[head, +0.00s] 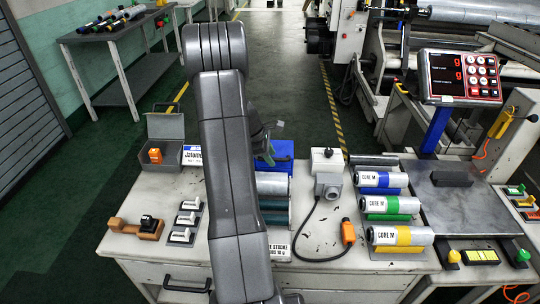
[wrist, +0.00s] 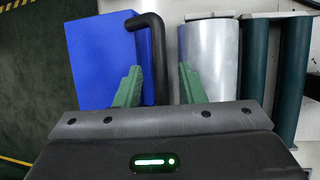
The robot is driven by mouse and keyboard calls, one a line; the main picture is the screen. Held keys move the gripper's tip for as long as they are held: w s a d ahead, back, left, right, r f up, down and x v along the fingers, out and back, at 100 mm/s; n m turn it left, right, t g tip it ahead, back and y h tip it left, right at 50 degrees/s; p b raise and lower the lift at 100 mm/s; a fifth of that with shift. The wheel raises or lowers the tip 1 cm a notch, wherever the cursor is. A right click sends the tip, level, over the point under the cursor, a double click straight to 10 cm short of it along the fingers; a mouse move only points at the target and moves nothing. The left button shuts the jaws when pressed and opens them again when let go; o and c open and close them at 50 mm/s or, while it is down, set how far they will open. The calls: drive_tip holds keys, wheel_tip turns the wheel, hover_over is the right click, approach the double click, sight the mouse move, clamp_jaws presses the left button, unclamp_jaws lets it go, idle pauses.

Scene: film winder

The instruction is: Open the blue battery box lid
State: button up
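The blue battery box (head: 283,153) stands at the back of the table, partly hidden by my arm. In the wrist view the blue box (wrist: 102,60) fills the left, with a bent black handle (wrist: 150,22) along its right side. My gripper (wrist: 160,67) is open, with two green fingers. The black handle lies between the fingers in that view; I cannot tell whether they touch it. In the head view my gripper (head: 262,143) is mostly hidden behind my arm, near the box. The lid seam is not visible, and I cannot tell whether the lid is raised.
A silver roll (wrist: 213,55) lies right beside the box, behind the right finger, with dark green rolls (wrist: 255,60) beyond. A grey box with a white top (head: 326,160) stands right of the blue box. An open grey bin (head: 166,130) is at the left. Labelled cores (head: 390,205) are at the right.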

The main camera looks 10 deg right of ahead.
clamp_jaws()
drive_tip(key=shift+r+p, duration=0.15)
drive_tip(key=shift+p, duration=0.15)
